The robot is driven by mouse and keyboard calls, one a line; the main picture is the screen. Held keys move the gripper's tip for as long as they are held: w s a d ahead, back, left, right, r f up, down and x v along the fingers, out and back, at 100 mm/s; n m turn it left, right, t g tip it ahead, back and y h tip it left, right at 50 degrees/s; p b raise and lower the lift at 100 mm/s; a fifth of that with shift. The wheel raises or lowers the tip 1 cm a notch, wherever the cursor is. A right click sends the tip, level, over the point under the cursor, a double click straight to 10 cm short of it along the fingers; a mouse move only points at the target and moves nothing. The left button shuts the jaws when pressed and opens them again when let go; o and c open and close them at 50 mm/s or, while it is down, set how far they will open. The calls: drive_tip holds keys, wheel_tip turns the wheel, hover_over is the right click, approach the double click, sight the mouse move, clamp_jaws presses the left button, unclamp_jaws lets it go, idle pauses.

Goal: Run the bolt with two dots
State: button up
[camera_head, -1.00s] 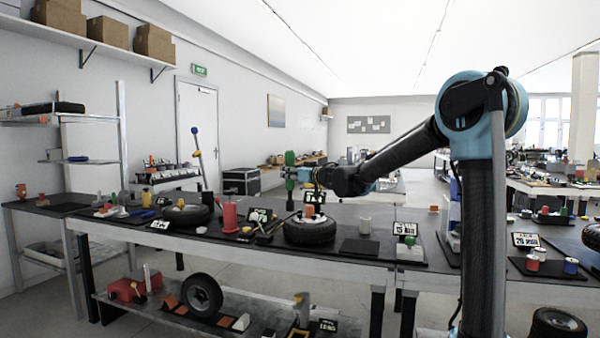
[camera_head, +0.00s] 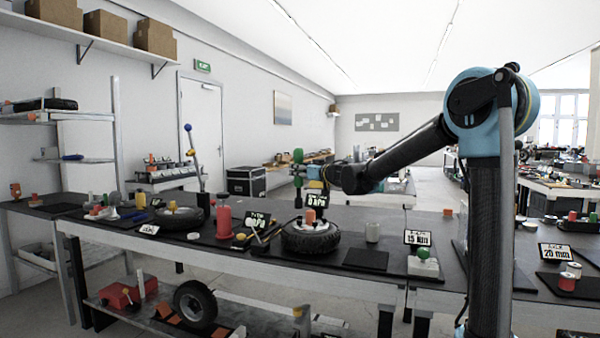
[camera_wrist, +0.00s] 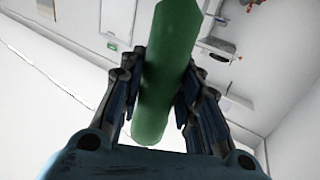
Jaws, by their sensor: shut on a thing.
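My gripper (camera_head: 309,172) is shut on a green tool (camera_head: 298,182), which stands roughly upright above the bench. In the wrist view the tool is a smooth green cylinder (camera_wrist: 168,70) between both fingers. Below the gripper, a tire (camera_head: 310,238) lies flat on the bench with an orange piece (camera_head: 310,215) on its middle. I cannot make out a bolt with two dots; any such marks are too small to tell.
A red cylinder (camera_head: 223,222) and another tire (camera_head: 181,219) are to the left. A "20 mm" sign (camera_head: 557,252) stands farther right. A lower shelf holds a tire (camera_head: 195,303).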

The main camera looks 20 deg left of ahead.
sight(300, 183)
drive_tip(key=shift+w+d, duration=0.2)
drive_tip(key=shift+w, duration=0.35)
drive_tip(key=shift+a, duration=0.2)
drive_tip(key=shift+s+f, duration=0.1)
drive_tip(key=shift+f, duration=2.8)
